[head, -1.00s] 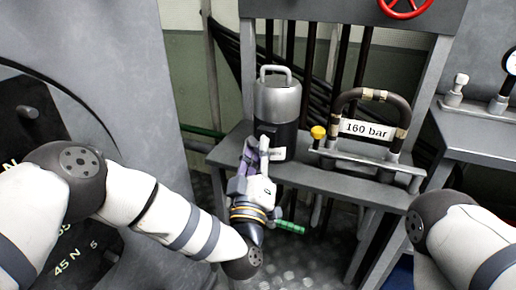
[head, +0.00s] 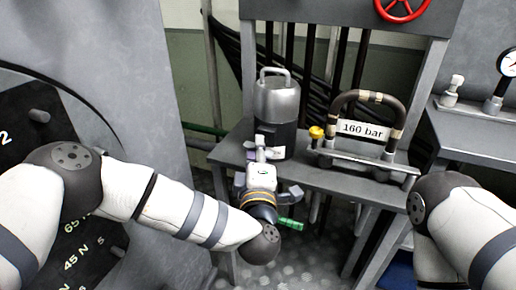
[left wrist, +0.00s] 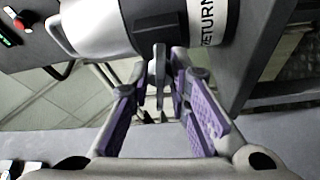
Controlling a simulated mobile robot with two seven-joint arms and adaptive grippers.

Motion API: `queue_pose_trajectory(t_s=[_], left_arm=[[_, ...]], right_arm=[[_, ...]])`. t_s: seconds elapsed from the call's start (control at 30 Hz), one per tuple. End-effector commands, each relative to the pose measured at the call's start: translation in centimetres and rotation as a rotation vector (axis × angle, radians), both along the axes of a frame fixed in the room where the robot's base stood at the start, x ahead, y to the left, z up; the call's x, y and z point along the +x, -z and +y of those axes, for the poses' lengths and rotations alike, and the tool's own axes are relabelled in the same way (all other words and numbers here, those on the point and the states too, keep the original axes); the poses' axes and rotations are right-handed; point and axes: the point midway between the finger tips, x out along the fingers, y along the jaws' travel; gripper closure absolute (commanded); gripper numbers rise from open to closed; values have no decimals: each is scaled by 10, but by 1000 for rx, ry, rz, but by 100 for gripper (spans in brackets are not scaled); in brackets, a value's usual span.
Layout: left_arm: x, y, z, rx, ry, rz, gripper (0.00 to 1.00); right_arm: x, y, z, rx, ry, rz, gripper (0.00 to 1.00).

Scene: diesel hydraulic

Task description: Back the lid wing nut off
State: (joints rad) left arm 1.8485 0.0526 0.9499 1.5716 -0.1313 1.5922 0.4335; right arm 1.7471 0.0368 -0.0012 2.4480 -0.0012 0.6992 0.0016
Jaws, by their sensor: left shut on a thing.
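The dark canister (head: 284,134) with a grey domed lid (head: 278,100) and a top handle stands upright on the grey bench. In the left wrist view the canister's grey part (left wrist: 98,27) and a white band reading "RETURN" (left wrist: 208,22) show close up. The wing nut (left wrist: 158,76) is a thin grey piece standing out from the canister's side between my purple-padded fingers. My left gripper (head: 260,153) is at the canister's front, shut on the wing nut; it also shows in the left wrist view (left wrist: 160,85). My right gripper is out of view; only my right arm shows.
A "160 bar" sign (head: 362,129) hangs on a dark curved hose beside a yellow knob (head: 316,132) on the bench (head: 335,182), right of the canister. A red handwheel (head: 402,8) is above. A grey cabinet (head: 140,90) stands at left.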

Motion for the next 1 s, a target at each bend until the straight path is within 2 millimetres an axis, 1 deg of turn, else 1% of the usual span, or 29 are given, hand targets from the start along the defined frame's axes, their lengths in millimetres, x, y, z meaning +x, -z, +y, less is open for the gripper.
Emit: queue_pose_trajectory(t_s=[0.57, 0.6, 0.67, 0.7, 0.93, 1.0], left_arm=[[0, 0, 0, -29, 0, 11, 100], [0, 0, 0, -28, 0, 11, 78], [0, 0, 0, -28, 0, 11, 65], [0, 0, 0, -28, 0, 11, 62], [0, 0, 0, -28, 0, 11, 62], [-3, 0, 0, -28, 2, 12, 62]], right_arm=[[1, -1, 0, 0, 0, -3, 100], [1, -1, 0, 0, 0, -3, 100], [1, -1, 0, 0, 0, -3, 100], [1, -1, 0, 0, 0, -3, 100], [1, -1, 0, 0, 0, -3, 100], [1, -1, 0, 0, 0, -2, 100]])
